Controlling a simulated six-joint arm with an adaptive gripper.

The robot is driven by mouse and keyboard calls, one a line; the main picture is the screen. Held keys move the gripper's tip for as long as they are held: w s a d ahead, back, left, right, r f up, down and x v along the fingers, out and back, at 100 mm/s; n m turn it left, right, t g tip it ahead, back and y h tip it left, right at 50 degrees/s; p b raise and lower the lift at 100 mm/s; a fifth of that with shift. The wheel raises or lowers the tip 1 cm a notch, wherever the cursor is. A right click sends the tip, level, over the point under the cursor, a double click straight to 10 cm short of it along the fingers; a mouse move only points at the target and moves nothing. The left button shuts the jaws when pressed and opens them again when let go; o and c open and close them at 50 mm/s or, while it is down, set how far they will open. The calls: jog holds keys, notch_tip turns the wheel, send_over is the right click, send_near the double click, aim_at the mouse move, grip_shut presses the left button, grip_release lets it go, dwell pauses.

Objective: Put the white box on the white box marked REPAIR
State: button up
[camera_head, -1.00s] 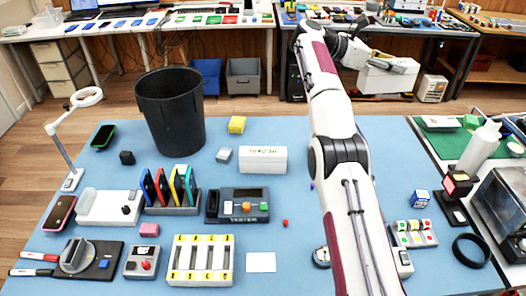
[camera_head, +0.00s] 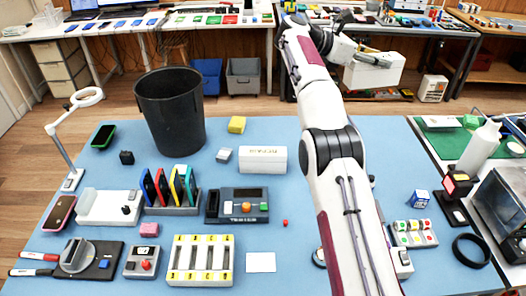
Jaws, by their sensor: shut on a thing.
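My gripper (camera_head: 371,61) is shut on a white box (camera_head: 376,76) and holds it up in the air at the upper right. The box appears beyond the far edge of the blue table in this view. A second white box (camera_head: 263,165), long and low, lies on the table left of my arm. It bears small dark lettering on its upper part, too small to read surely, which looks like REPAIR. Its top is bare. The held box is well apart from it, to its right and higher in the picture.
A black bin (camera_head: 171,112) stands behind and left of the lettered box. A dark tester (camera_head: 238,205) sits in front. The blue table is bare just behind the lettered box.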

jog(key=w+a+n+t+y, duration=0.2)
jog(key=a+n+t+y, duration=0.35)
jog(key=a, duration=1.85)
jog(key=s+a+f+n+t+y, duration=0.3)
jog(key=a+f+n+t, duration=0.2)
jog(key=a+f, duration=0.5)
notch_tip(320, 180, down, 4)
jog(key=shift+s+a+f+n, duration=0.15)
jog(key=shift+s+a+n, duration=0.05)
jog(key=shift+a+n, duration=0.15)
jog(key=shift+y, duration=0.25)
jog(key=shift+f, duration=0.1)
notch_tip(320, 180, down, 6)
